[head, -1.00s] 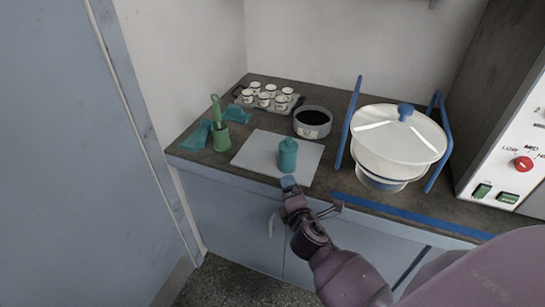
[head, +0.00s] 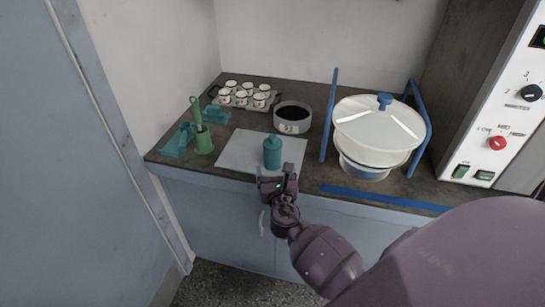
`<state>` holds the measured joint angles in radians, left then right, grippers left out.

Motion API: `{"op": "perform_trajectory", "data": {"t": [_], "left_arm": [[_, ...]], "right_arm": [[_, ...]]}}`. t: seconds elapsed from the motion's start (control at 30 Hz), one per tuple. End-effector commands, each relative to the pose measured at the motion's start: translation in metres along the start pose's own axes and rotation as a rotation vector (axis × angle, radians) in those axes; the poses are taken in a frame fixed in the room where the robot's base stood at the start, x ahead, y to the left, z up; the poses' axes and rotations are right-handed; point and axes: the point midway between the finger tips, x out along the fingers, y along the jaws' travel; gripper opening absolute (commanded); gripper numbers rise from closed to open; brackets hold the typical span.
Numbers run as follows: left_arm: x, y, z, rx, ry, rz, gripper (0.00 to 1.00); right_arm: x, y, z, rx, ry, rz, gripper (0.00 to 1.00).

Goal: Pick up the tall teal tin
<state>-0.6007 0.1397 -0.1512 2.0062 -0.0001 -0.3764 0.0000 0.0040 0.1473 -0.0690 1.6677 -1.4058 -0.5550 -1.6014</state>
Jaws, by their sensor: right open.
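The tall teal tin (head: 272,153) stands upright on a pale square mat (head: 236,154) near the counter's front edge. It has a narrower top. My right gripper (head: 274,176) is open just in front of the tin, on the near side at the counter edge, with its fingers pointing toward it. The fingers appear close to the tin's lower part; I cannot tell whether they touch it. My left gripper is not in view.
A green holder with a brush (head: 203,141) and teal scoops (head: 177,141) stand left. Behind are a tray of small white cups (head: 244,96) and a grey round sieve (head: 292,118). A white lidded sieve stack (head: 376,130) between blue rods stands right, beside a control panel (head: 499,120).

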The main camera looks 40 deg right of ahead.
Motion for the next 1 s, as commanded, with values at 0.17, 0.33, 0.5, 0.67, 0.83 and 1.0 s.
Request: {"op": "perform_trajectory", "data": {"t": [0.17,0.33,0.5,0.67,0.83,1.0], "left_arm": [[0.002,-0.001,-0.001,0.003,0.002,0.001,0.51],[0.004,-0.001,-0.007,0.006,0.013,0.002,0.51],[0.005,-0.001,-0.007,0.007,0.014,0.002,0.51],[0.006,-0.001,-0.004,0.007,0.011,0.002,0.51],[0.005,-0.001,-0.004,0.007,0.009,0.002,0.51],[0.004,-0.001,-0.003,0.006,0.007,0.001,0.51]], "right_arm": [[0.015,0.0,0.0,0.001,0.001,0.0,0.85],[0.027,-0.002,0.002,0.001,-0.001,-0.001,0.85],[0.051,-0.004,0.003,0.002,0.0,0.0,0.85],[0.065,-0.004,0.002,0.002,0.001,0.0,0.85],[0.068,-0.004,0.003,0.002,0.001,0.0,0.85],[0.067,-0.004,0.003,0.003,0.001,0.0,0.76]]}}
